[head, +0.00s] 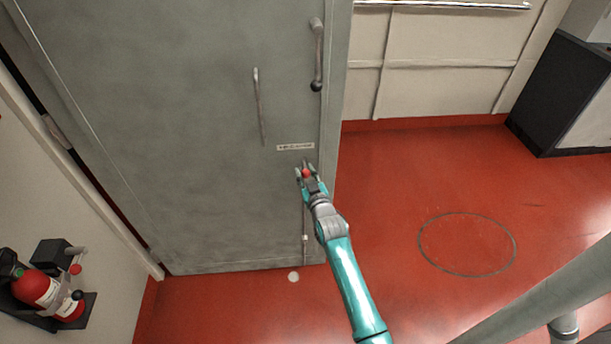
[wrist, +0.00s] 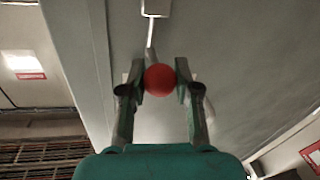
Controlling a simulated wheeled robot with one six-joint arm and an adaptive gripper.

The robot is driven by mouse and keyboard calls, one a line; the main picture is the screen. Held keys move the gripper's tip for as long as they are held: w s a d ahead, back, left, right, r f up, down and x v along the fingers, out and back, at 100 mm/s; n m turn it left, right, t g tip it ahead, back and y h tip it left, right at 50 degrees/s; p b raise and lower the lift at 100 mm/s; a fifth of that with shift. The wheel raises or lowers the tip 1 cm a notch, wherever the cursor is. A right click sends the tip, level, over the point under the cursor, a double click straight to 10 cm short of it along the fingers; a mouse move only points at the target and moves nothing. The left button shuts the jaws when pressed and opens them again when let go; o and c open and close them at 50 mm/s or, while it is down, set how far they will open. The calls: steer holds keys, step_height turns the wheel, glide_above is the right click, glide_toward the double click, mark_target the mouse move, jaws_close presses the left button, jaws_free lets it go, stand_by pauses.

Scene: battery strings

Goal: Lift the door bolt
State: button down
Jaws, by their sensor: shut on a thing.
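The door bolt is a thin vertical rod (head: 304,222) on the lower right part of the grey door (head: 190,120), topped by a red ball knob (head: 306,173). The knob also shows in the wrist view (wrist: 160,79), between the two fingers. My gripper (head: 306,171) is shut on the red knob, with a finger pad against each side of it. In the wrist view my gripper (wrist: 160,82) has the pale rod running away behind the knob toward a small light bracket.
A long handle (head: 259,105) and a lever with a dark knob (head: 317,55) are on the door above my gripper. A label (head: 295,147) sits just above it. A fire extinguisher (head: 45,290) is at the left. The red floor (head: 400,180) to the right is clear.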

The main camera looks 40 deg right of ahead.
steer(key=c, duration=1)
jaws_free()
steer(key=shift+w+r, duration=0.1)
steer(key=shift+r, duration=0.35)
steer(key=shift+c, duration=0.2)
steer(key=shift+o, duration=1.1)
steer(key=shift+f, duration=0.2)
steer(key=shift+s+a+f, duration=0.1)
steer(key=shift+s+a, duration=0.1)
steer(key=shift+s, duration=0.3)
steer(key=v, duration=1.1)
